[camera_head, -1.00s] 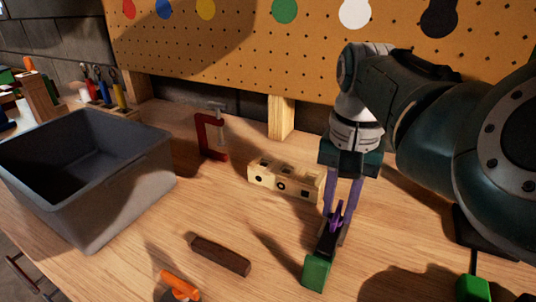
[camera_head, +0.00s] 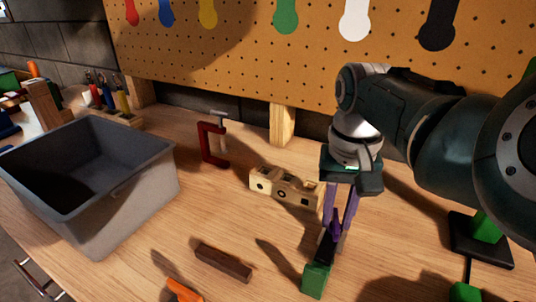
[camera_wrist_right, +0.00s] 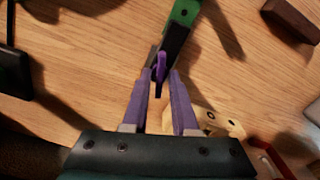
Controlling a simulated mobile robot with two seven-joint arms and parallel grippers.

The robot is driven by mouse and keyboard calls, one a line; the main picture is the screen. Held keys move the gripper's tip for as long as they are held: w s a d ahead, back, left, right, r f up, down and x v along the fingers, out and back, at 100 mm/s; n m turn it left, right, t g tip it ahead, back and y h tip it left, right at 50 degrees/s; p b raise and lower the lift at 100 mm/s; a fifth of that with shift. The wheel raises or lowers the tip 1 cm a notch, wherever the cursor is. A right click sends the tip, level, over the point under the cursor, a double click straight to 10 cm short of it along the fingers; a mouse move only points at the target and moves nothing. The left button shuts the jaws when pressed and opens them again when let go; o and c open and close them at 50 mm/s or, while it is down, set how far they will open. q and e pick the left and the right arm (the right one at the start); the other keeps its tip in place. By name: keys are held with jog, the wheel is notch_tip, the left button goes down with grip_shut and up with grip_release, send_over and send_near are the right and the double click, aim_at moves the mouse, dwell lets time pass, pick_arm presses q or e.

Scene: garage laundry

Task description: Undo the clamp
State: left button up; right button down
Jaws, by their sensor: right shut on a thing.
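A black bar tool with a green end block (camera_head: 316,279) and a small purple piece at its middle stands over the bench; it looks like a clamp. The tool also shows in the right wrist view (camera_wrist_right: 181,14), running up from between my fingertips. My right gripper (camera_head: 335,228) points down with its purple fingers shut on the tool around the purple piece. The fingertips partly hide the grip. A red C-clamp (camera_head: 204,145) with a grey screw stands farther back, apart from my gripper. My left gripper is out of view.
A pale wooden block with holes (camera_head: 285,188) sits just behind my right gripper. A grey bin (camera_head: 140,205) stands left. A dark brown bar (camera_head: 222,262) and an orange handle (camera_head: 184,290) lie in front. A pegboard (camera_head: 240,60) closes the back.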

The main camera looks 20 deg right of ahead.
jog(key=n+p, duration=0.1)
jog(key=n, duration=0.2)
jog(key=shift+d+n, duration=0.1)
jog(key=shift+n, duration=0.3)
jog(key=n+p, duration=0.1)
jog(key=n, duration=0.2)
jog(key=shift+f+n, duration=0.1)
jog(key=shift+n, duration=0.2)
dwell(0.7)
jog(key=c, duration=1)
grip_release()
jog(key=shift+o, duration=0.3)
